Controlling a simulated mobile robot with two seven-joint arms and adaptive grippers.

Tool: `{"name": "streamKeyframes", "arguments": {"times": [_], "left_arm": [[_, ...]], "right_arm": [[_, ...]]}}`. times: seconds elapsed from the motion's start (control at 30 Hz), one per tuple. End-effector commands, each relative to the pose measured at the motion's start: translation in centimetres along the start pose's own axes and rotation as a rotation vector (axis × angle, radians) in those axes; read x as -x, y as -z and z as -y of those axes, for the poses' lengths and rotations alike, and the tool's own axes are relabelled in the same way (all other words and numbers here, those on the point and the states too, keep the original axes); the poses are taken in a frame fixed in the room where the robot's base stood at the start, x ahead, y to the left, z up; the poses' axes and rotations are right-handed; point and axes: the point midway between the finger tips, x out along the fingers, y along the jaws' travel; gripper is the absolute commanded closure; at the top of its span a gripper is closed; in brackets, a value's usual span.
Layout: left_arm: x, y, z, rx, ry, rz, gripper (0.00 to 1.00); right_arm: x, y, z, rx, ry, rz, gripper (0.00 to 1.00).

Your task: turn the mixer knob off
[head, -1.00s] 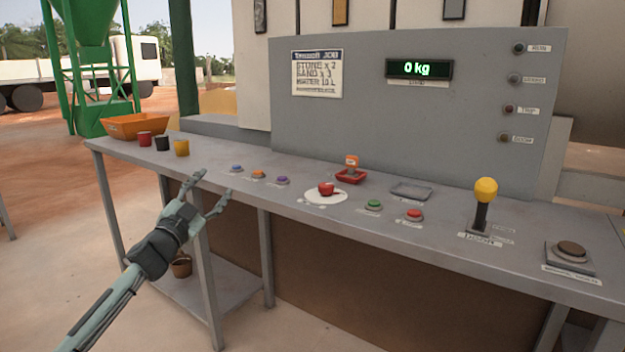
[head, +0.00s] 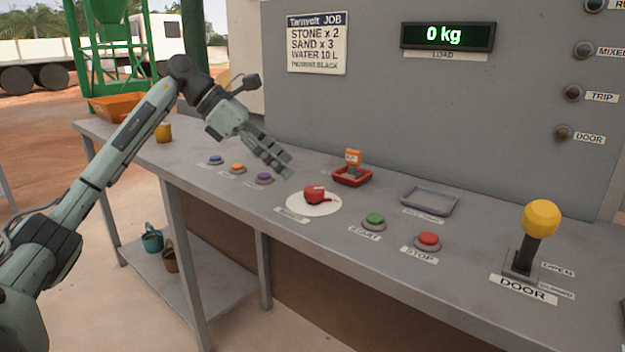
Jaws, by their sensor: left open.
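The mixer knob (head: 315,194) is red and sits on a round white dial plate (head: 322,208) in the middle of the grey console, with a label at its front edge. The marks on the plate are too small to read. My left gripper (head: 281,169) is above the console, up and to the left of the knob, pointing toward it. It is open and empty, and apart from the knob. My right gripper is not in view.
Blue, orange and purple buttons (head: 264,178) lie left of the dial. Green START (head: 374,220) and red STOP (head: 428,240) buttons are to the right, then the yellow-topped DOOR lever (head: 541,219).

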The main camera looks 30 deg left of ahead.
Motion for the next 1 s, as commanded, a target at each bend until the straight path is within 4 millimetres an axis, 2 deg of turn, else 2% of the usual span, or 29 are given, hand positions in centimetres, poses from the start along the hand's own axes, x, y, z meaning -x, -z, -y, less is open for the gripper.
{"name": "streamKeyframes", "arguments": {"times": [0.13, 0.4, 0.53, 0.9, 1.0], "left_arm": [[-1.2, 0.3, 0.0, -0.002, 0.0, -0.013, 0.44], [-5.6, 0.2, 0.0, 0.0, 0.001, -0.009, 0.44], [-7.0, 0.2, 0.0, 0.0, 0.001, -0.009, 0.44], [-7.7, 0.3, -0.1, 0.0, -0.002, -0.01, 0.44], [-7.7, 0.3, -0.1, 0.0, -0.002, -0.009, 0.56]], "right_arm": [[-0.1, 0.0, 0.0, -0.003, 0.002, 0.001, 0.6], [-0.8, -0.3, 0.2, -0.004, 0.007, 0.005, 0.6], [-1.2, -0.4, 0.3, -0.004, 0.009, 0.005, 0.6], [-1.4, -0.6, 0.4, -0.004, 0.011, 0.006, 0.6], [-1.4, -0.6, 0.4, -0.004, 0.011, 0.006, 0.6]]}}
